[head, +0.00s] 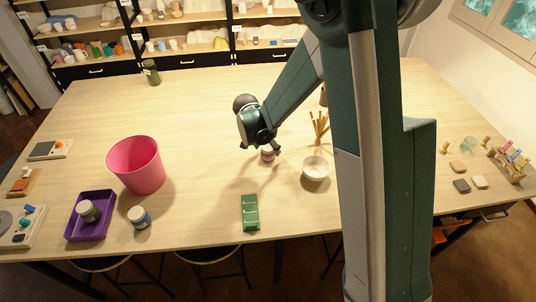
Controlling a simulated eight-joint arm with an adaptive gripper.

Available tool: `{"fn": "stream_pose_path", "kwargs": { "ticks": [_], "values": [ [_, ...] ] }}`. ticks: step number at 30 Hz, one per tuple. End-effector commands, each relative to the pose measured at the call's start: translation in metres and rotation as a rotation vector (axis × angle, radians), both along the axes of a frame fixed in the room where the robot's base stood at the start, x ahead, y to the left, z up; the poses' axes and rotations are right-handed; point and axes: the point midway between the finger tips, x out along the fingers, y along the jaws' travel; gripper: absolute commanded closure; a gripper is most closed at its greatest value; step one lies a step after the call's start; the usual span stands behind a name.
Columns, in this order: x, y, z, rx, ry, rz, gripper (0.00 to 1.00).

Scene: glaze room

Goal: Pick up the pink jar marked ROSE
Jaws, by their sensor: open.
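A small pinkish jar (267,154) stands on the table near its middle, under the end of my arm. Its label is too small to read. My gripper (261,149) is at the jar, with fingers showing to its left and right. The gripper is open. The fingers partly hide the jar, and I cannot tell whether they touch it.
A white bowl (315,169) stands close to the right of the jar, with a holder of wooden sticks (319,128) behind. A green rack (250,212) lies in front. A pink bucket (137,165), purple tray (91,215) and blue jar (139,217) are at left. The table's back left is mostly clear.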

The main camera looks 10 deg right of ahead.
Motion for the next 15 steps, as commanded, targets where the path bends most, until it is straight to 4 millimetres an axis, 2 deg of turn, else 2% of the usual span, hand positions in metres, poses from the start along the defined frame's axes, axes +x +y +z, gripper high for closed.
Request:
{"fn": "stream_pose_path", "kwargs": {
  "ticks": [15],
  "values": [
    [0.002,-0.0017,-0.0065,0.0,0.0,0.0,0.47]
  ]
}}
